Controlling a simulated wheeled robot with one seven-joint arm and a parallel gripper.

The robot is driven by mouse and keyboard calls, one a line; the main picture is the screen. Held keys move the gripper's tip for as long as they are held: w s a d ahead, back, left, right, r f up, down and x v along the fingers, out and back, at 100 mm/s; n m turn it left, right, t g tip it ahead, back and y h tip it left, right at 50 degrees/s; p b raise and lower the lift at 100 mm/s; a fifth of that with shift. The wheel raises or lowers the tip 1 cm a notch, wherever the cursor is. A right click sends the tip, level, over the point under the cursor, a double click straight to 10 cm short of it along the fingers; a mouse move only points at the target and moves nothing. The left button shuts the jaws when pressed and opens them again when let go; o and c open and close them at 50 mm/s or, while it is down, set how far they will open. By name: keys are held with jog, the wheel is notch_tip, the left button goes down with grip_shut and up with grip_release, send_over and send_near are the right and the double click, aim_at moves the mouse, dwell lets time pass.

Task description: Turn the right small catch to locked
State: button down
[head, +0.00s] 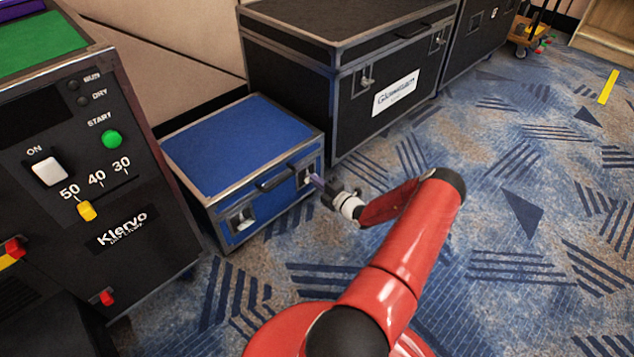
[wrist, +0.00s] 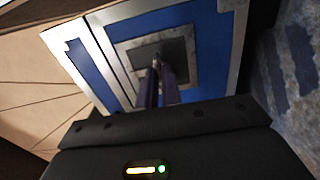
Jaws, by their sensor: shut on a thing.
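The blue case (head: 236,147) with silver edges stands on the carpet against the wall. Its right small catch (head: 304,176) is on the front face, right of the black handle (head: 276,180). The left small catch (head: 241,219) is on the same face, lower left. My gripper (head: 315,181) reaches the right catch from the front right. In the wrist view, my gripper (wrist: 161,84) has its two thin fingers close together, shut on the right catch at the recessed plate (wrist: 186,52). The fingertips cover much of the catch, so its turn angle is unclear.
A black machine (head: 90,165) with knobs and switches stands left of the blue case. A large black flight case (head: 350,75) stands right behind it. Open patterned carpet (head: 510,200) lies to the right. A cart (head: 530,35) is far back.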

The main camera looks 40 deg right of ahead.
jog(key=c, duration=1.6)
grip_release()
jog(key=shift+s, duration=0.15)
jog(key=s, duration=0.5)
jog(key=s+p, duration=0.1)
jog(key=s, duration=0.1)
jog(key=shift+s+d, duration=0.25)
jog(key=shift+d, duration=0.05)
jog(key=shift+s, duration=0.1)
